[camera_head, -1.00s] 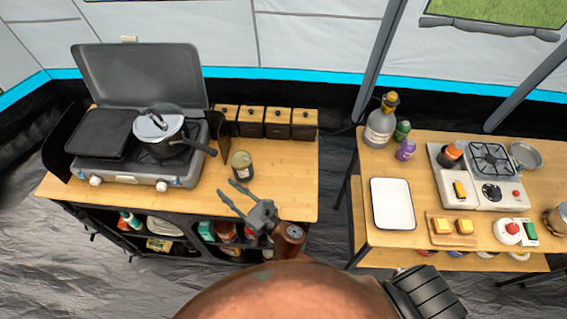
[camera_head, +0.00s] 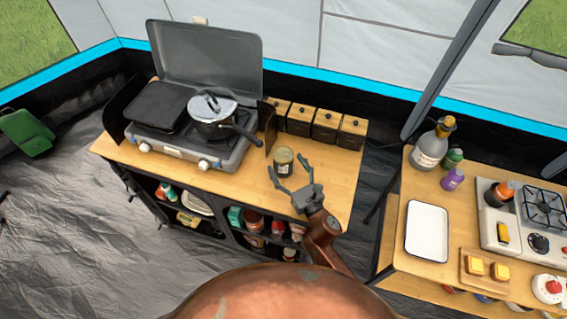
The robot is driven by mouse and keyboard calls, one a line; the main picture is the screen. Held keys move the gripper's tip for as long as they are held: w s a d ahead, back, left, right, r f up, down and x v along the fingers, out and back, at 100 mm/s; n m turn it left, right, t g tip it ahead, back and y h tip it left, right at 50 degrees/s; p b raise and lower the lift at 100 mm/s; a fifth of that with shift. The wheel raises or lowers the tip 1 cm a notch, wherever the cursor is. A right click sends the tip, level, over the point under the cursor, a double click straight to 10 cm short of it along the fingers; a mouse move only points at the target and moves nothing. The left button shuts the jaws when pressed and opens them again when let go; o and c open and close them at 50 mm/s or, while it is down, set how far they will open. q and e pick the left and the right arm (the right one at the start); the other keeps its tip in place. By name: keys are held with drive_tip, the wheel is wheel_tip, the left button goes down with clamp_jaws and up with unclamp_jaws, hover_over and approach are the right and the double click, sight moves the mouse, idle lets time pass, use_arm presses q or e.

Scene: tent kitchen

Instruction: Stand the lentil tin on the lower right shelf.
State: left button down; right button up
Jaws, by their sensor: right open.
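A small tin with a dark, pale-lidded body, which I take for the lentil tin (camera_head: 284,161), stands upright on the wooden counter, right of the stove. My right gripper (camera_head: 287,165) is open at the near side of the tin. Its two fingers point at the tin, one tip toward each side; I cannot tell whether they touch it. The right shelf compartment (camera_head: 267,243) under the counter holds several tins and bottles; my arm partly hides its right end. My left gripper is not in view.
A two-burner stove (camera_head: 190,140) with a lidded pot (camera_head: 212,112) fills the counter's left half. Several dark canisters (camera_head: 325,126) line the back edge. A second table (camera_head: 455,215) stands at right with a white tray (camera_head: 427,232). The counter's right end is bare.

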sight(284, 156)
drive_tip(key=shift+w+a, duration=0.3)
drive_tip(key=shift+w, duration=0.2)
drive_tip(key=shift+c, duration=0.7)
drive_tip(key=c, duration=1.7)
drive_tip(key=shift+r, duration=0.65)
drive_tip(key=r+p, duration=0.1)
drive_tip(key=r, duration=0.2)
drive_tip(key=shift+s+p, duration=0.2)
drive_tip(key=shift+p, duration=0.15)
drive_tip(key=s+d+r+p, duration=0.1)
drive_tip(key=s+r+p, duration=0.1)
drive_tip(key=s+r, duration=0.35)
drive_tip(key=s+d+r+p, duration=0.1)
drive_tip(key=s+r+p, duration=0.15)
drive_tip(key=s, duration=0.55)
drive_tip(key=s+d+f+m+h, duration=0.1)
drive_tip(key=d+h, duration=0.1)
drive_tip(key=d, duration=0.4)
drive_tip(key=s+d+f+m+t+h, duration=0.1)
drive_tip(key=s+d+m+h, duration=0.1)
drive_tip(key=d, duration=0.4)
drive_tip(key=s+d+f+m+t+h, duration=0.1)
drive_tip(key=s+d+m+h, duration=0.1)
drive_tip(key=d+h, duration=0.2)
drive_tip(key=d, duration=0.3)
drive_tip(key=shift+f+b, duration=0.35)
drive_tip(key=shift+f, duration=0.05)
